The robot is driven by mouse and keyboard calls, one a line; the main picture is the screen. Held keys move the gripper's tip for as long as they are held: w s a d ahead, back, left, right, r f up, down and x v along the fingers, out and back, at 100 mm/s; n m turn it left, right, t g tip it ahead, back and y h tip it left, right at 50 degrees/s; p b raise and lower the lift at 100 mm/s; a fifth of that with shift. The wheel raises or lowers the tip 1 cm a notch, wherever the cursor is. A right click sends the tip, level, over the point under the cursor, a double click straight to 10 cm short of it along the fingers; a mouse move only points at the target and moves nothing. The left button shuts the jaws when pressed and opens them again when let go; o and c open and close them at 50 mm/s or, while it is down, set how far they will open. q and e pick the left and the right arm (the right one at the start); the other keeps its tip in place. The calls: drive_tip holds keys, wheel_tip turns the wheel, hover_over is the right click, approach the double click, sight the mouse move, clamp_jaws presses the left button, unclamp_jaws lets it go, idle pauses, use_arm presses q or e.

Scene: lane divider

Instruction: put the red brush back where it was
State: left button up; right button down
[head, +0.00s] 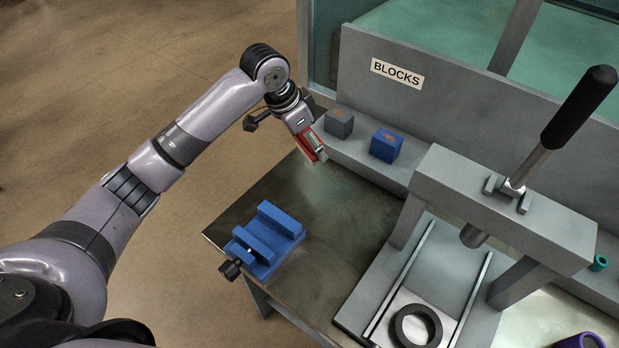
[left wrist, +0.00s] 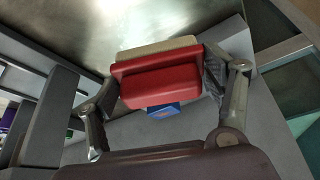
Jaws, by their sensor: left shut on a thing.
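The red brush (head: 306,147) is in my left gripper (head: 311,141), above the far left end of the bench near the ledge. In the left wrist view the brush (left wrist: 160,80) lies across between the two fingers, with its pale bristle side (left wrist: 158,50) facing away from me. My left gripper (left wrist: 168,82) is shut on it. In the head view the gripper partly hides the brush. My right gripper is in neither view.
A grey block (head: 339,123) and a blue block (head: 386,145) stand on the ledge under the BLOCKS sign (head: 397,74). A blue vise (head: 268,241) sits at the bench's near left edge. A grey press (head: 500,205) stands right. Bare bench (head: 345,225) lies between.

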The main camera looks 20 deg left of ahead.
use_arm(q)
wheel_tip(320, 180, down, 8)
drive_tip(key=shift+r+p, duration=0.1)
drive_tip(key=shift+p, duration=0.35)
drive_tip(key=shift+f, duration=0.75)
wheel_tip(320, 180, down, 4)
drive_tip(key=shift+r+p, duration=0.1)
drive_tip(key=shift+p, duration=0.2)
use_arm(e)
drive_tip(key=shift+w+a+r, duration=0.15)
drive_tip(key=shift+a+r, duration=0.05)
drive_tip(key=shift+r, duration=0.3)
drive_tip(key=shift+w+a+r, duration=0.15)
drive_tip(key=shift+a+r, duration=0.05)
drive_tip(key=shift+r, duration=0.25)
use_arm(q)
drive_tip(key=shift+f, duration=0.2)
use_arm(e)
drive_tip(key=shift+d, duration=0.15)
use_arm(q)
drive_tip(key=o, duration=1)
drive_tip(key=shift+o, duration=0.2)
